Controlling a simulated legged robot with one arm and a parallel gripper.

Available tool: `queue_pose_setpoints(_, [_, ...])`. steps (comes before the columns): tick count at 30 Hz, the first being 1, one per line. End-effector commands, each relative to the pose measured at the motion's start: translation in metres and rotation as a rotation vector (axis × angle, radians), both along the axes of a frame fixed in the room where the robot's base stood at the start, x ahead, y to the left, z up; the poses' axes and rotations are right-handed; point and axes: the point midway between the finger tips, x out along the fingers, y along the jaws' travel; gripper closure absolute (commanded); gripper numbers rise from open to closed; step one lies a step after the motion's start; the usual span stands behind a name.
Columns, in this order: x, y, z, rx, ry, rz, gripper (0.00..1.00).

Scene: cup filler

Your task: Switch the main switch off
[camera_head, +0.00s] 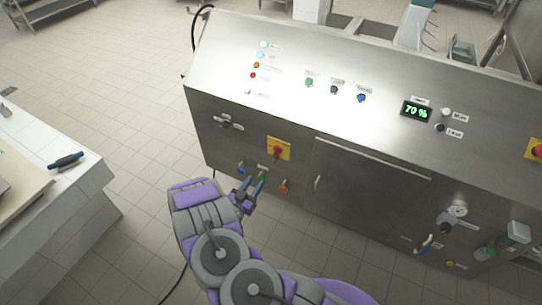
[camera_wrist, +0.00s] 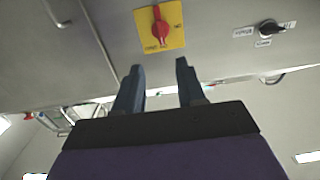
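The main switch is most likely the red rotary handle (camera_head: 278,152) on a yellow plate (camera_head: 287,143), on the front of the steel machine. In the wrist view the red handle (camera_wrist: 159,24) stands roughly upright on its yellow plate (camera_wrist: 176,33); its lettering is too small to read surely. My gripper (camera_head: 252,183) is below and a little left of the switch in the head view. In the wrist view my gripper (camera_wrist: 159,66) is open, with two dark blue fingers apart and nothing between them. The fingertips are apart from the handle.
A black handle (camera_head: 229,123) sits left of the switch; it also shows in the wrist view (camera_wrist: 270,27). A cabinet door (camera_head: 365,185) is to the right. Small colored fittings (camera_head: 284,186) lie below the switch. A white counter (camera_head: 85,165) stands left, with floor between.

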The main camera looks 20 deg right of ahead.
Motion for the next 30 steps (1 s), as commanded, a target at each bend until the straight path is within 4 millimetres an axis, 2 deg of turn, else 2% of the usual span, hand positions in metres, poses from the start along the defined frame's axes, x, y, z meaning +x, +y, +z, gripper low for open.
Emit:
queue_pose_setpoints(4, [0.000, -0.005, 0.001, -0.028, -0.006, -0.006, 0.61])
queue_pose_setpoints(8, [0.009, -0.017, 0.002, -0.027, -0.008, -0.009, 0.61])
queue_pose_setpoints(18, [0.048, -0.074, -0.001, -0.016, -0.006, -0.008, 0.61])
queue_pose_setpoints(30, [0.092, -0.124, 0.000, -0.022, -0.008, -0.006, 0.61])
